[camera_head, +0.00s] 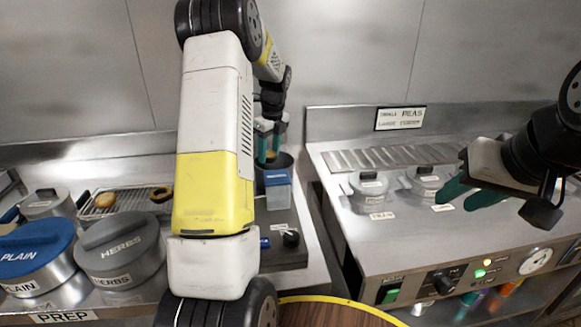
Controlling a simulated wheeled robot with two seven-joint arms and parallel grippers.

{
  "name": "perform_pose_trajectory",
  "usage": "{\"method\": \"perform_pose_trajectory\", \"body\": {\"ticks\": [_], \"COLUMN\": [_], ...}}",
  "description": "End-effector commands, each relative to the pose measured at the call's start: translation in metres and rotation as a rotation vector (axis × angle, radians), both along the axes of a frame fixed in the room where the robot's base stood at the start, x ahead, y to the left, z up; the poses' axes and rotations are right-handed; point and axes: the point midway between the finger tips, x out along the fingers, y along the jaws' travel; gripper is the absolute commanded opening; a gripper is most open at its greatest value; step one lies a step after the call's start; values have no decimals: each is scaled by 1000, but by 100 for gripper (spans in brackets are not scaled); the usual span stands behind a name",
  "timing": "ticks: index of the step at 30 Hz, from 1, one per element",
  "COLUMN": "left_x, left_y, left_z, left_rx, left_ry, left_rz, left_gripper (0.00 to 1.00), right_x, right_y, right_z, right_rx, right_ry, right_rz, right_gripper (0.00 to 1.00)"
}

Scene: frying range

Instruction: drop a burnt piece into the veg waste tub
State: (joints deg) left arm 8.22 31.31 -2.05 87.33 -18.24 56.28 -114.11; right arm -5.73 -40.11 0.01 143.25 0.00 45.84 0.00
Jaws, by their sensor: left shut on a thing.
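My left gripper (268,153), with green fingers, is shut on a small piece (271,155). Only a tan sliver of the piece shows between the fingers, so I cannot tell how burnt it is. A wire rack tray (128,198) holds a golden piece (105,200) and a dark-edged piece (161,194). My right gripper (470,194) is open and empty at the right.
Lidded pots marked PLAIN (32,248) and HERBS (122,250) stand at the front left. The fryer (440,235) with two lidded pots is at the right. A round wooden board (325,314) shows at the bottom. My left arm hides part of the left counter.

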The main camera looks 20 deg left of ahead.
Motion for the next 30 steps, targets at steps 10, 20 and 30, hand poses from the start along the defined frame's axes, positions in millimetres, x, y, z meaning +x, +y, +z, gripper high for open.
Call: {"method": "perform_pose_trajectory", "body": {"ticks": [10,20,30], "left_x": [0,0,-1], "left_y": [0,0,-5], "left_z": [-2,-2,34], "left_rx": [0,0,1], "left_ry": [0,0,-4], "left_rz": [0,0,1], "left_gripper": [53,71,71], "right_x": [0,0,0], "right_y": [0,0,0], "right_z": [0,0,0], "right_rx": [0,0,0], "right_ry": [0,0,0], "right_rz": [0,0,0], "right_gripper": [36,36,36]}}
